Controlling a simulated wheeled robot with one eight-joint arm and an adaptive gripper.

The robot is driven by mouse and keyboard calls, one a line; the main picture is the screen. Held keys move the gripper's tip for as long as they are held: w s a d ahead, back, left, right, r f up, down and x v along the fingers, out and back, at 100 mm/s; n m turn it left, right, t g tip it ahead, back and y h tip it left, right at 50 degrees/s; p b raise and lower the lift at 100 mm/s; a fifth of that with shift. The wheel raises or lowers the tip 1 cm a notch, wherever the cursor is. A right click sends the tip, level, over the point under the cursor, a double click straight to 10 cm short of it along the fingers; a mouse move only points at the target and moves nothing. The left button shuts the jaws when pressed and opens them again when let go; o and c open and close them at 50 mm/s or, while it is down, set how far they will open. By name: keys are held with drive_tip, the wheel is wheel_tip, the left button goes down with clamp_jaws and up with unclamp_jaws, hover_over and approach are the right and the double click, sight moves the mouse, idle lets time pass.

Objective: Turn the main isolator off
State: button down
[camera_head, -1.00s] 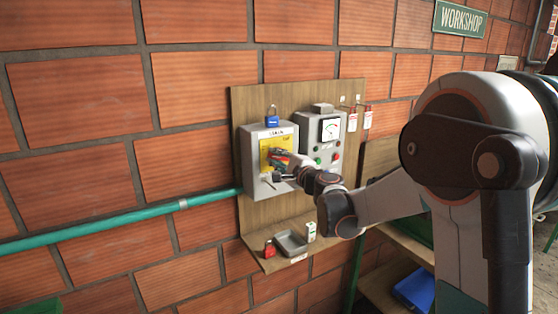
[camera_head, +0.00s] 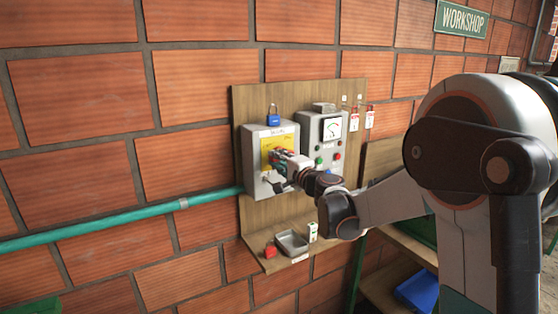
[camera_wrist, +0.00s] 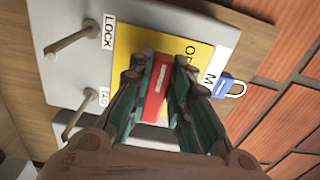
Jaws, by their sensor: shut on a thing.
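The main isolator is a grey box (camera_head: 256,187) on a wooden board, with a yellow plate (camera_head: 266,143) on its front. In the wrist view a red handle (camera_wrist: 157,92) with a pale mark stands on the yellow plate (camera_wrist: 127,42). My gripper (camera_wrist: 158,74) is shut on this red handle, one finger on each long side. In the head view my gripper (camera_head: 278,160) reaches the box front from the right and hides most of the handle. Lettering starting with "O" shows beside the handle; the rest is hidden by a finger.
A blue padlock (camera_head: 273,120) sits at the box top. Two pegs, one labelled LOCK (camera_wrist: 76,41), stick out of the box. A grey meter box (camera_head: 311,130) stands close at right. A tray (camera_head: 291,242) and a red padlock (camera_head: 270,250) lie below.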

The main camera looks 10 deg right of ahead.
drive_tip(key=c, duration=1.5)
unclamp_jaws()
drive_tip(key=shift+s, duration=0.1)
drive_tip(key=v, duration=1.2)
